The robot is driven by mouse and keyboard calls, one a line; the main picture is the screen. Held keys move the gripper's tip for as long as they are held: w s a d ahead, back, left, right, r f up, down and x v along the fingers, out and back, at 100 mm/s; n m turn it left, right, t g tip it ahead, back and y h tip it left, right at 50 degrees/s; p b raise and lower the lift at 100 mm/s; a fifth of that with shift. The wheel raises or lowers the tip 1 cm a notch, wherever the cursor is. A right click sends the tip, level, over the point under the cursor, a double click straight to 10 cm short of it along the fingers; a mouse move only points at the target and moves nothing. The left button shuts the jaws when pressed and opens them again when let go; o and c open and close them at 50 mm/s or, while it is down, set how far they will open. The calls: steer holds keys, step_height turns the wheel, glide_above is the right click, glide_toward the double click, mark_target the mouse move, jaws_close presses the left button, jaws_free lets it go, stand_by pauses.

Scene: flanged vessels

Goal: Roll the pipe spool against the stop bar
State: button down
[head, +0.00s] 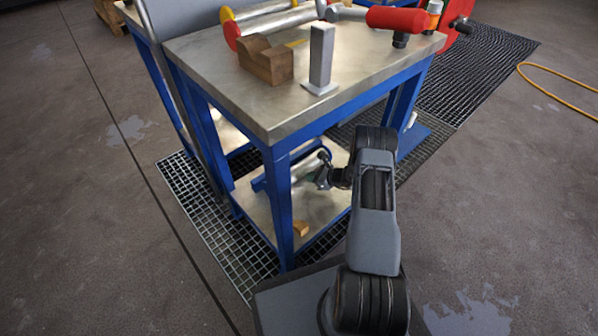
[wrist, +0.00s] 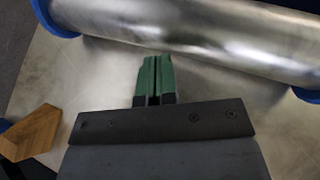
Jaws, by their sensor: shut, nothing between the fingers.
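The pipe spool is a shiny metal pipe with blue flanges. It lies on its side on the bench's lower shelf in the head view (head: 300,168), partly hidden by the bench leg and my arm. In the wrist view the pipe (wrist: 215,42) runs across the top, with a blue flange at each end. My gripper (wrist: 153,62) has green fingers, pressed together and empty. Their tips are at the pipe's near side; I cannot tell whether they touch it. In the head view my gripper (head: 322,178) is low between the bench legs.
A small wooden block (head: 301,228) lies near the shelf's front corner, also at left in the wrist view (wrist: 32,132). Blue bench legs (head: 278,205) and the tabletop (head: 215,75) enclose the shelf. On top are a wooden block (head: 266,62), a metal post (head: 321,58) and red-flanged parts.

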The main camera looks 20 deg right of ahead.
steer(key=shift+w+a+b, duration=0.15)
steer(key=shift+w+a, duration=0.05)
steer(key=shift+w, duration=0.25)
steer(key=shift+w+a+b, duration=0.15)
steer(key=shift+w+a, duration=0.05)
steer(key=shift+w, duration=0.25)
steer(key=shift+s+d+p, duration=0.3)
steer(key=shift+s+d, duration=0.15)
steer(key=shift+s, duration=0.65)
steer(key=shift+s+d+p, duration=0.35)
steer(key=shift+s+d, duration=0.1)
steer(key=shift+s, duration=0.6)
steer(key=shift+s+d+p, duration=0.3)
steer(key=shift+s+d, duration=0.15)
steer(key=shift+s, duration=0.65)
steer(key=p+v, duration=0.5)
steer(key=v, duration=0.8)
steer(key=shift+s+d, duration=0.2)
steer(key=shift+s, duration=0.15)
